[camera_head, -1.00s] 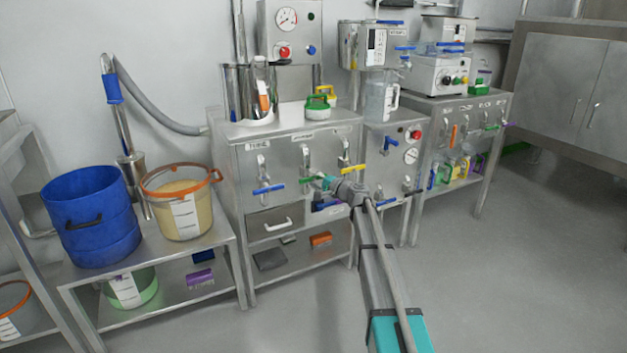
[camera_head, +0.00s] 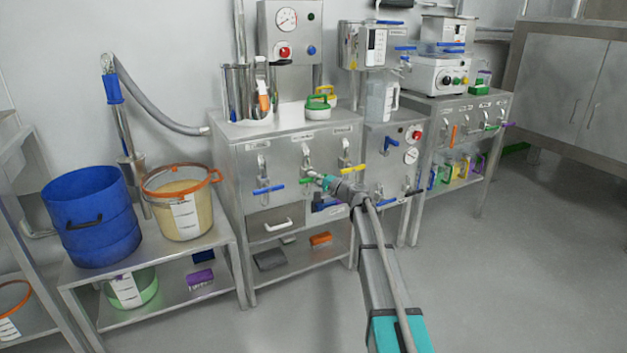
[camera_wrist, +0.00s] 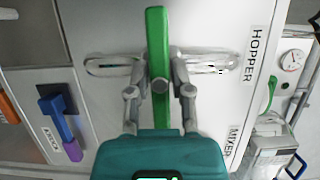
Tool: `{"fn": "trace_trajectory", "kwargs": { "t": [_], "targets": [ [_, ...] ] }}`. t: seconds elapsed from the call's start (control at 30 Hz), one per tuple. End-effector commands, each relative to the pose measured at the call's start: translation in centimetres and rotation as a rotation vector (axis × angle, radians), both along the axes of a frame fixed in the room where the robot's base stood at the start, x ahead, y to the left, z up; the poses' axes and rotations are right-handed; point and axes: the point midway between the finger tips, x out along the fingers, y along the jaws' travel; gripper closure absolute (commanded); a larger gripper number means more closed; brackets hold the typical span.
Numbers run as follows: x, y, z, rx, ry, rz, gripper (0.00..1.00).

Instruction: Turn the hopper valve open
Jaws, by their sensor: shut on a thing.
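The hopper valve has a green lever handle (camera_wrist: 157,45), seen close up in the wrist view beside a label reading HOPPER (camera_wrist: 258,55). My gripper (camera_wrist: 160,85) is shut on the green handle, with one finger on each side of it. In the head view, the green handle (camera_head: 309,179) is on the front of the steel cabinet (camera_head: 290,150), between a blue and a yellow handle. My gripper (camera_head: 326,182) reaches it from the right and partly hides it. The palm covers the handle's lower part in the wrist view.
The blue valve handle (camera_head: 268,189) is left of the green one, and the yellow handle (camera_head: 352,168) is close on the right. A drawer handle (camera_head: 278,224) lies below. A blue bucket (camera_head: 88,215) and a clear tub (camera_head: 180,205) stand on the left bench. The floor at right is open.

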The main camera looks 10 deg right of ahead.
Motion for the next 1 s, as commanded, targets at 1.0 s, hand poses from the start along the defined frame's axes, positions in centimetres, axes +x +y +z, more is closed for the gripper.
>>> {"fn": "trace_trajectory", "kwargs": {
  "t": [1.0],
  "targets": [
    [-0.06, -0.06, 0.23, -0.683, -0.222, 0.000, 1.00]
  ]
}}
